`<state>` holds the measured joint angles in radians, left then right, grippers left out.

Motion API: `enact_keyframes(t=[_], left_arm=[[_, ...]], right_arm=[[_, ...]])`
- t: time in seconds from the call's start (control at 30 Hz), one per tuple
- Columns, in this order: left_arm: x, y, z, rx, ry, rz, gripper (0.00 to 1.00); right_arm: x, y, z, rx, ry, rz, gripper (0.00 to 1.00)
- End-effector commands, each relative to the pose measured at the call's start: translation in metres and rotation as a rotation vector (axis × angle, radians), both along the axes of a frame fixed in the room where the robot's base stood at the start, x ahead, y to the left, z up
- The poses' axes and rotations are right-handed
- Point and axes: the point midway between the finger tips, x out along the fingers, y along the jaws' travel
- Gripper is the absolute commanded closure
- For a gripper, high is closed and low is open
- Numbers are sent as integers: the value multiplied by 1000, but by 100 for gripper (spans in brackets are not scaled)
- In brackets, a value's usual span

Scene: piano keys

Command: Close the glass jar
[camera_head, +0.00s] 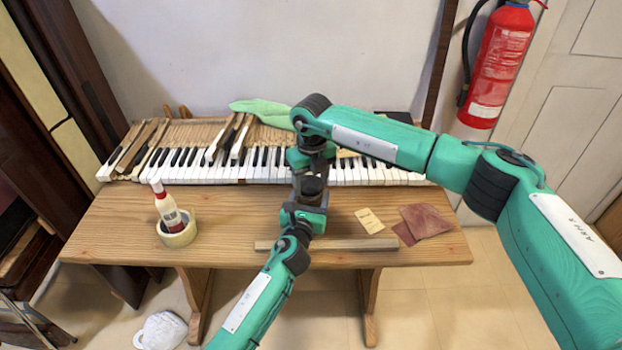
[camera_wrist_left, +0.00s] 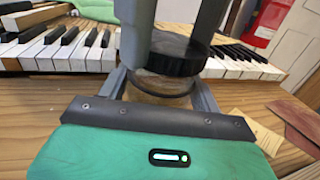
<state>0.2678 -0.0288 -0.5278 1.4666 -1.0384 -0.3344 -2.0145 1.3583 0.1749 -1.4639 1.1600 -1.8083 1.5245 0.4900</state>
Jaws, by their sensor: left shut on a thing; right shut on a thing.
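The glass jar (camera_wrist_left: 158,92) stands upright between the fingers of my left gripper (camera_head: 310,202), which is shut on its body above the wooden table. The black lid (camera_wrist_left: 178,54) is directly over the jar's mouth. A dark ring shows around the jar just below the lid; I cannot tell whether the lid is seated. My right gripper (camera_head: 312,172) reaches down from above and is shut on the lid; its grey fingers also show in the left wrist view (camera_wrist_left: 172,25). In the head view the grippers hide most of the jar.
Piano keys (camera_head: 380,174) run along the back of the wooden table (camera_head: 115,235). A glue bottle (camera_head: 168,208) stands in a tape roll (camera_head: 178,238) at left. A wooden strip (camera_head: 350,244), a yellow paper (camera_head: 369,221) and brown sandpaper (camera_head: 426,220) lie at right.

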Motion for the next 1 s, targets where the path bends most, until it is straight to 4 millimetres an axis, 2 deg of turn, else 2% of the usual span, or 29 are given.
enact_keyframes(t=[0.83, 0.87, 1.0], left_arm=[[0, 0, -1, 0, 1, 0, 76], [0, 0, -1, 0, 1, 0, 99], [0, 0, -1, 0, 1, 0, 99]], right_arm=[[0, 0, -12, 1, 0, 0, 61], [0, 0, -12, 1, 0, 0, 61], [0, 0, -11, 0, 0, -44, 61]])
